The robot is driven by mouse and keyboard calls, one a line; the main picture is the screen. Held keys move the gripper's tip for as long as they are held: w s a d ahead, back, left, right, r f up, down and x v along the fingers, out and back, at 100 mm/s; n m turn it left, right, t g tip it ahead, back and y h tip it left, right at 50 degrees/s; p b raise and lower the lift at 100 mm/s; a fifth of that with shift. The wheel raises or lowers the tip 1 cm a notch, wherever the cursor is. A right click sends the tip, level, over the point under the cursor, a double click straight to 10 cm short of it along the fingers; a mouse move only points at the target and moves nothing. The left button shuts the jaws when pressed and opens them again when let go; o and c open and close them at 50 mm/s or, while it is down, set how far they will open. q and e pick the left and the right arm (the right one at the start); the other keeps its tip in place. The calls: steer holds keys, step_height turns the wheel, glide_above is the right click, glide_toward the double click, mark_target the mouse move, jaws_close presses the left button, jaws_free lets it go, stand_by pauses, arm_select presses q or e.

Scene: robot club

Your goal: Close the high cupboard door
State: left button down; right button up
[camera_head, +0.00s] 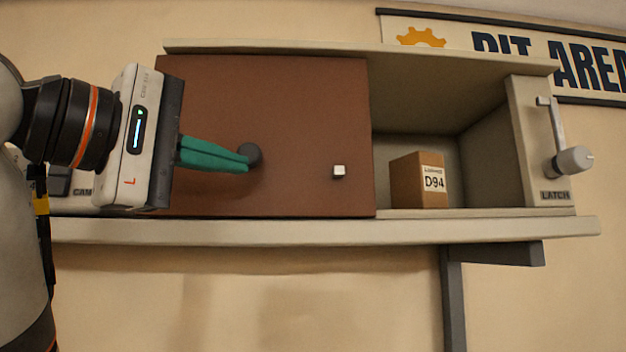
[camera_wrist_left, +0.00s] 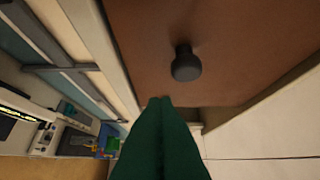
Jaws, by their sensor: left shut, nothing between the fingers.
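The high cupboard door (camera_head: 290,110) is a reddish-brown panel across the left and middle of the cupboard. The right part of the cupboard is uncovered. A dark round knob (camera_head: 254,154) is on the door; it also shows in the left wrist view (camera_wrist_left: 186,64). A small pale square piece (camera_head: 339,171) is nearer the door's right edge. My left gripper (camera_head: 246,162) is shut and empty, its green fingertips close by the knob's left side. I cannot tell whether they touch it. In the left wrist view the green fingers (camera_wrist_left: 160,102) end short of the knob. My right gripper is out of view.
A cardboard box (camera_head: 419,180) labelled D94 stands in the uncovered right part. A latch lever (camera_head: 557,140) with a grey knob is on the right end panel. A pale shelf (camera_head: 300,233) runs under the cupboard, with a dark bracket (camera_head: 453,290) below. The wall below is bare.

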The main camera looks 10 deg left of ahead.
mark_target(332, 178)
arm_select(q)
steer(key=p+x, duration=0.3)
steer(key=x, duration=0.2)
steer(key=r+p+x, duration=0.1)
steer(key=p+x, duration=0.1)
steer(key=x, duration=0.1)
steer(key=shift+a+p, duration=0.15)
steer(key=shift+p, duration=0.2)
steer(key=shift+w+d+p, duration=0.2)
steer(key=shift+d+p, duration=0.6)
steer(key=shift+d, duration=0.4)
steer(key=shift+d+f+p, duration=0.1)
steer(key=shift+d+p, duration=0.25)
steer(key=shift+d, duration=0.15)
steer(key=shift+w+d+f, duration=0.15)
steer(key=shift+w, duration=0.05)
